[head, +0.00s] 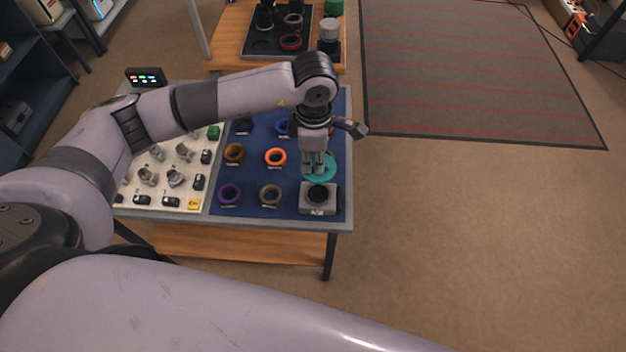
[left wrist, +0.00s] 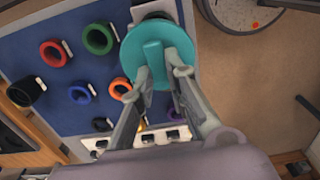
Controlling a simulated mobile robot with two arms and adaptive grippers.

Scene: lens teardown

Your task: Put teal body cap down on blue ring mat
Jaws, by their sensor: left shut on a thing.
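The teal body cap (head: 309,175) is a round disc with a raised grip bar, held over the right part of the blue ring mat (head: 252,174). In the left wrist view the teal body cap (left wrist: 145,50) fills the space between the fingers, with the blue ring mat (left wrist: 50,22) beyond it. My left gripper (head: 318,170) points down and is shut on the cap's bar; it also shows in the left wrist view (left wrist: 160,78). I cannot tell whether the cap touches the mat. My right gripper is not in view.
A grey block with a black round top (head: 318,209) stands just in front of the cap. An orange ring (head: 275,157), a purple ring (head: 230,194) and several others lie on the mat. A white tray of small parts (head: 160,187) is at left.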

